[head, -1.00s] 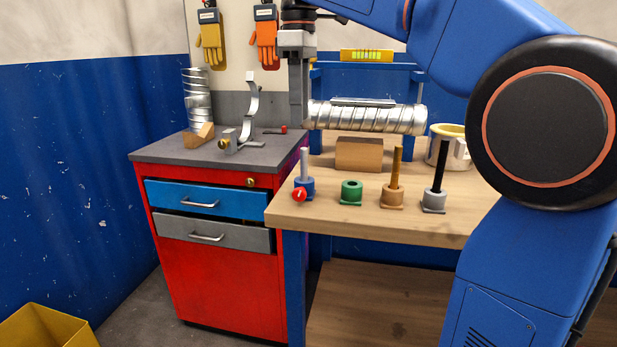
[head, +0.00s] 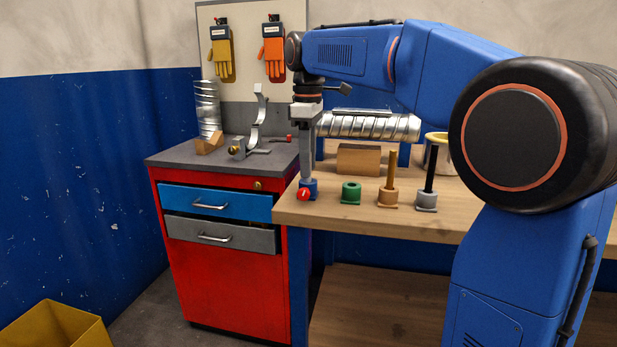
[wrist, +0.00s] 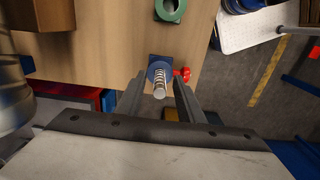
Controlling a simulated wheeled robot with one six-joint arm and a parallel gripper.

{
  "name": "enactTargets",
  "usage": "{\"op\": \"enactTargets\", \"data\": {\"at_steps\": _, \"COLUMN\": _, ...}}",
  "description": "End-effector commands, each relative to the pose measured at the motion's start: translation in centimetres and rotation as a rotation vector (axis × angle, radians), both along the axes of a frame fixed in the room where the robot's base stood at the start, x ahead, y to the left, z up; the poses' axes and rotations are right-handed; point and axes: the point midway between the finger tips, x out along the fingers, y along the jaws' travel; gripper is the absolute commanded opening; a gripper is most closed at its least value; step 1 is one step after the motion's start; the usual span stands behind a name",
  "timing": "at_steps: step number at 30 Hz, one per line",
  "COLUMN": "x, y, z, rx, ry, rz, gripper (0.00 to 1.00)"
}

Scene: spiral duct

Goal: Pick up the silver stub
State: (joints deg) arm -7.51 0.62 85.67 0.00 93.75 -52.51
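The silver stub (wrist: 160,84) is a thin ribbed rod standing upright in a blue square holder (wrist: 158,68) near the bench's front left corner. In the head view the blue holder (head: 310,185) shows beside a red knob (head: 303,195), and my gripper hides the stub. My gripper (head: 307,178) points down over the holder. In the wrist view its two fingers (wrist: 160,92) are apart on either side of the stub, with a visible gap on each side.
A green empty holder (head: 351,193), a bronze rod (head: 391,170) and a black rod (head: 430,172) stand in a row to the right. A wooden block (head: 359,160) and a large spiral duct (head: 370,126) lie behind. A red cabinet (head: 235,285) stands left.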

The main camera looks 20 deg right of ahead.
Motion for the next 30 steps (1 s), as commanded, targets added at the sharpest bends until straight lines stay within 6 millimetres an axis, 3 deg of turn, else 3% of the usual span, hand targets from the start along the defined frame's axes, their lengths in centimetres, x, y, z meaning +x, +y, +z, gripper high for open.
{"op": "enactTargets", "data": {"at_steps": 7, "x": 0.1, "y": 0.0, "z": -0.2, "rx": 0.0, "ry": -0.001, "rz": 0.0, "gripper": 0.35}}
{"op": "enactTargets", "data": {"at_steps": 12, "x": 0.1, "y": 0.0, "z": -0.1, "rx": 0.0, "ry": -0.001, "rz": 0.0, "gripper": 0.0}}
{"op": "enactTargets", "data": {"at_steps": 23, "x": 0.1, "y": 0.0, "z": 0.2, "rx": 0.0, "ry": -0.001, "rz": 0.0, "gripper": 0.0}}
{"op": "enactTargets", "data": {"at_steps": 30, "x": 0.2, "y": 0.0, "z": 3.5, "rx": 0.0, "ry": -0.004, "rz": 0.0, "gripper": 0.0}}
